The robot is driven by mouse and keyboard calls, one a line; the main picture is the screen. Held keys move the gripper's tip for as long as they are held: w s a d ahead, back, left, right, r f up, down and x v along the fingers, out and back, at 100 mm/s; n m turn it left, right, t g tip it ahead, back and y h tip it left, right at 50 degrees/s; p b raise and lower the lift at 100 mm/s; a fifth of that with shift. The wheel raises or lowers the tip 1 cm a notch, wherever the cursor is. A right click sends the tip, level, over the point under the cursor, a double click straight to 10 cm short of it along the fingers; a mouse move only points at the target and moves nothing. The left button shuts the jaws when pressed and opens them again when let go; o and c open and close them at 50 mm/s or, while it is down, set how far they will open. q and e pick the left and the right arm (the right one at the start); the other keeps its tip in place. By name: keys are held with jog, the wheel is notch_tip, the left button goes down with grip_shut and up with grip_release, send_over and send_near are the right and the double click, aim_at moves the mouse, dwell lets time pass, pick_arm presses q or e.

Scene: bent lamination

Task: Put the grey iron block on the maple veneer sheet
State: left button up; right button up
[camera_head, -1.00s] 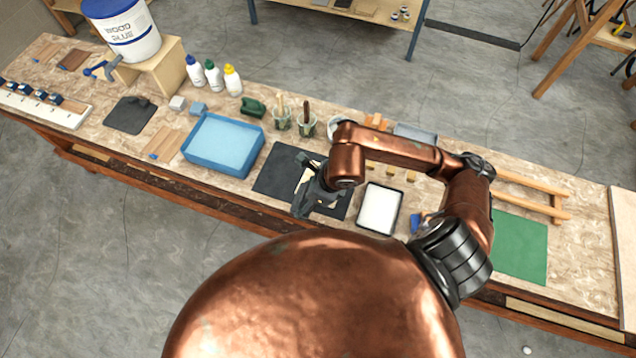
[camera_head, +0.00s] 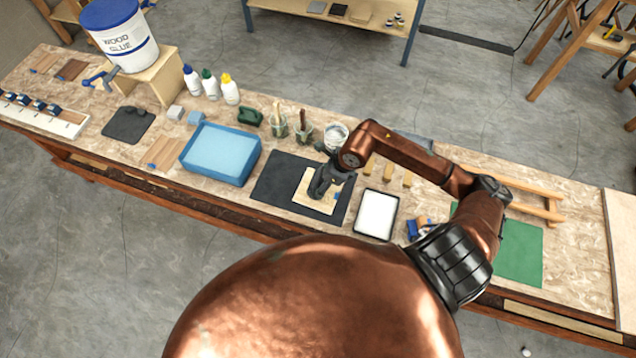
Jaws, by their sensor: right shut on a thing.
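The maple veneer sheet (camera_head: 310,197) is a pale square lying on a dark mat (camera_head: 276,182) in the middle of the bench. My right gripper (camera_head: 319,191) points down over the middle of the sheet. It is shut on what seems to be the grey iron block, a dark shape that the fingers mostly hide and that blends with them. I cannot tell whether it touches the sheet. My left gripper is not in view.
A blue tray (camera_head: 185,163) stands left of the mat, and a white-filled black tray (camera_head: 375,215) to its right. Jars with brushes (camera_head: 303,134) and a metal can (camera_head: 336,133) stand behind it.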

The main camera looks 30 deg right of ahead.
jog(key=shift+w+d+f, duration=0.15)
jog(key=shift+w+f, duration=0.05)
jog(key=shift+f, duration=0.25)
jog(key=shift+f+p, duration=0.3)
jog(key=shift+f, duration=0.95)
jog(key=o, duration=2.1)
jog(key=shift+f, duration=0.2)
jog(key=shift+r, duration=0.1)
jog(key=v, duration=1.2)
jog(key=shift+b, duration=0.45)
